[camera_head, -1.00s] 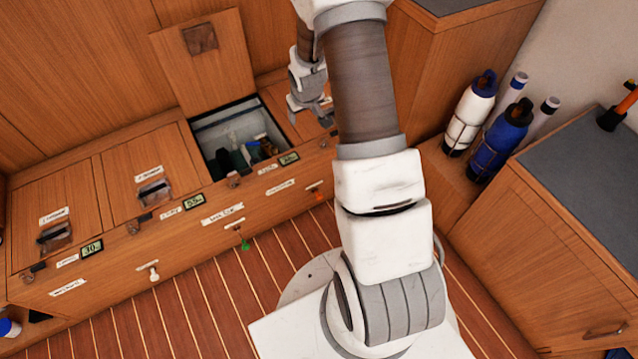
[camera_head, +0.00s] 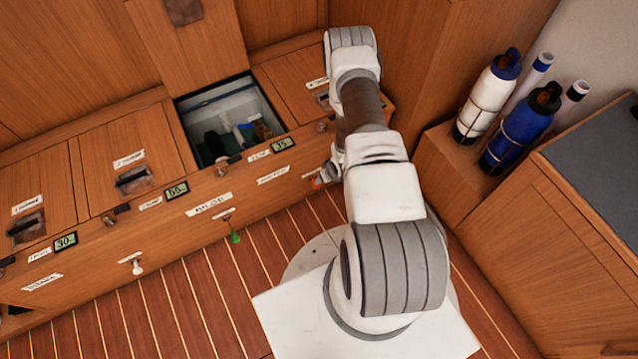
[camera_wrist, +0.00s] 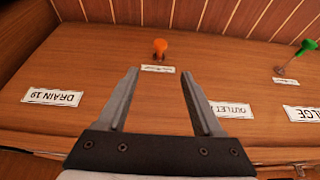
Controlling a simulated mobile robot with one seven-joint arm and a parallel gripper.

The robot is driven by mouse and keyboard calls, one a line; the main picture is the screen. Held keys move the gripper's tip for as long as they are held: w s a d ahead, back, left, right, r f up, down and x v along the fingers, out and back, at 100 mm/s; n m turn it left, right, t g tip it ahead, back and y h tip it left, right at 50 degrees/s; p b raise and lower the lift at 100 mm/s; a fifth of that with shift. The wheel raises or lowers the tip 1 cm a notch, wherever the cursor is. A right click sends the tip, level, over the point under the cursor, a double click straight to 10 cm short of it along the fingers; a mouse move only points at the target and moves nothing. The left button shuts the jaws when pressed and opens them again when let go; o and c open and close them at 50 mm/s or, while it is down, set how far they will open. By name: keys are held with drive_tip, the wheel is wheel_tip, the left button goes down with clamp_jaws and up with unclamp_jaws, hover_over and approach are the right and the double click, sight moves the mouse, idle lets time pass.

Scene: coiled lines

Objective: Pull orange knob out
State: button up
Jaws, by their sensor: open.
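The orange knob (camera_wrist: 160,46) sticks out from the wooden front panel in the wrist view, with a small white label (camera_wrist: 158,69) beside its base. My gripper (camera_wrist: 159,73) is open and empty. Its two fingertips point toward the knob, one on each side of its line, and the knob appears just beyond them, apart from both. In the head view the orange knob (camera_head: 317,183) is a small patch at the panel's right, partly hidden by my gripper (camera_head: 327,174). The fingers are hard to make out there.
A green knob (camera_wrist: 308,45) is on the same panel, also in the head view (camera_head: 235,237); a white knob (camera_head: 136,266) is farther left. An open locker (camera_head: 225,115) is behind the panel. Bottles (camera_head: 520,128) stand at right.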

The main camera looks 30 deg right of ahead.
drive_tip(key=b+x, duration=0.7)
drive_tip(key=x, duration=1)
clamp_jaws()
idle(0.9)
